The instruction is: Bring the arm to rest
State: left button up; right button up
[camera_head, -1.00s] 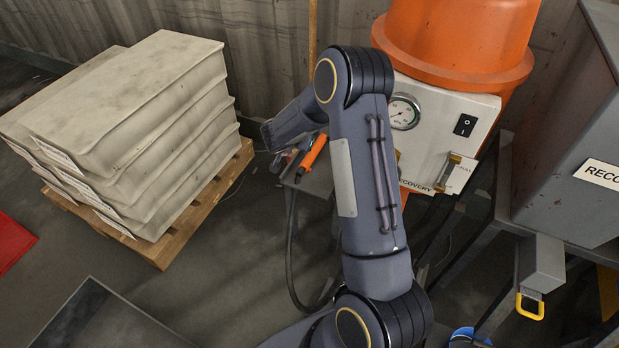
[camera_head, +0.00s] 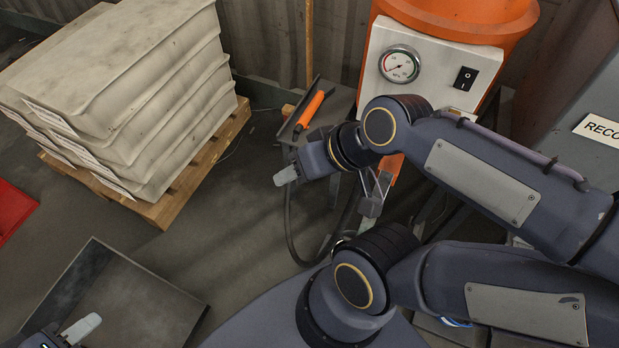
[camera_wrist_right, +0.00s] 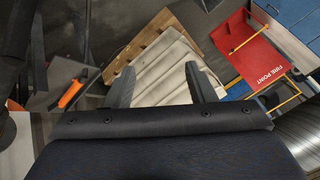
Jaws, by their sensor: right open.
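My right arm (camera_head: 485,180) comes in from the right and is folded at the elbow. Its right gripper (camera_head: 287,176) points left over open floor, in front of the small stand with the orange-handled tool (camera_head: 313,108). In the right wrist view the two dark fingers of this gripper (camera_wrist_right: 163,86) are wide apart with nothing between them. My left gripper (camera_head: 80,328) is at the bottom left corner, by the grey tray. Only one pale fingertip of it shows clearly, and the rest is cut off by the frame edge.
Stacked pale sacks (camera_head: 120,90) stand on a wooden pallet (camera_head: 185,190) at left. A grey open tray (camera_head: 150,300) lies lower left. An orange vessel (camera_head: 465,20) with a gauge (camera_head: 399,64) stands behind my right arm. A red panel (camera_wrist_right: 250,50) shows in the wrist view.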

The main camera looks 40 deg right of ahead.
jog(key=shift+s+d+f+g, duration=0.15)
jog(key=shift+s+f, duration=0.15)
jog(key=shift+s, duration=0.25)
jog(key=shift+s+a+f+g, duration=0.15)
jog(key=shift+s+f, duration=0.1)
jog(key=shift+s, duration=0.25)
jog(key=shift+d, duration=0.1)
notch_tip(320, 180, up, 26)
jog(key=p, duration=2.6)
jog(key=shift+r, duration=0.2)
jog(key=shift+c, duration=0.3)
